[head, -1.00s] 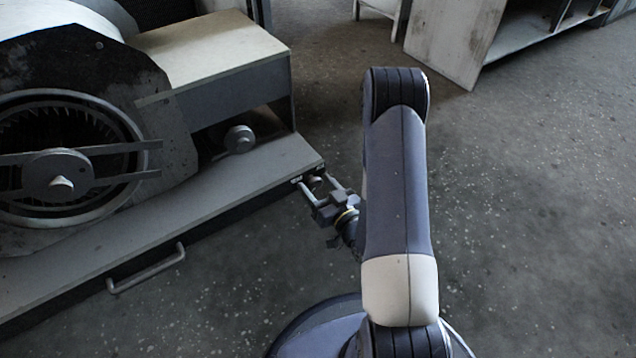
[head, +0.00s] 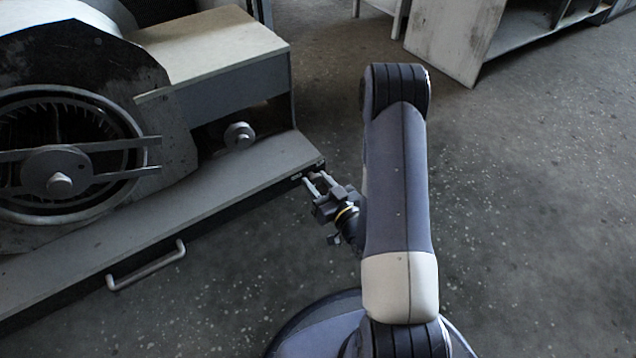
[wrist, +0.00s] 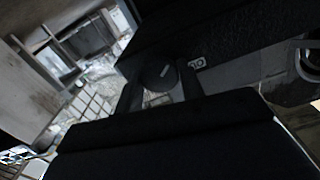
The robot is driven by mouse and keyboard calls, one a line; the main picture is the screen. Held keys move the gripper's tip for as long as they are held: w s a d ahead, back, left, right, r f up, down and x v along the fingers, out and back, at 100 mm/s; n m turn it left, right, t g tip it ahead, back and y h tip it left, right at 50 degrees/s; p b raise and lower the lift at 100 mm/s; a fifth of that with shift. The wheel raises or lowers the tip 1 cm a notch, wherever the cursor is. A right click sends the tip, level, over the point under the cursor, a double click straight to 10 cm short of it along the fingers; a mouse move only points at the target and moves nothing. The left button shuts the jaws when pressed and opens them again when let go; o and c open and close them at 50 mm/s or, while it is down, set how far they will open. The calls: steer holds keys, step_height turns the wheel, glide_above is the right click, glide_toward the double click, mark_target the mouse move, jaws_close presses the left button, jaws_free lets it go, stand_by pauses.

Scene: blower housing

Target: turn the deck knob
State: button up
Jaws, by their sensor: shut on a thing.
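The deck knob (wrist: 158,74) is a dark round knob with a pale mark on its face, seen in the wrist view. It sits at the right front corner of the grey deck (head: 215,192). My gripper (wrist: 159,88) has one finger on each side of the knob and is shut on it. In the head view my gripper (head: 318,178) is at that deck corner, and the knob is mostly hidden between the fingers. A pale printed symbol (wrist: 196,64) is beside the knob in the wrist view.
The blower housing (head: 165,95) with its round fan opening stands on the deck at the left. A small round knob (head: 239,135) is under the box shelf. A bar handle (head: 147,266) projects from the deck's front. The floor (head: 530,220) at the right is clear.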

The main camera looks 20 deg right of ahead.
steer(key=n+b, duration=0.4)
steer(key=b, duration=0.1)
steer(key=shift+f, duration=0.2)
steer(key=n+b, duration=0.1)
steer(key=n, duration=0.3)
steer(key=shift+a+r+b, duration=0.1)
steer(key=shift+r+b, duration=0.1)
steer(key=shift+b, duration=0.2)
steer(key=n, duration=0.6)
steer(key=shift+n, duration=0.4)
steer(key=n, duration=0.6)
steer(key=shift+a+f+n, duration=0.1)
steer(key=shift+n, duration=0.3)
steer(key=o, duration=1)
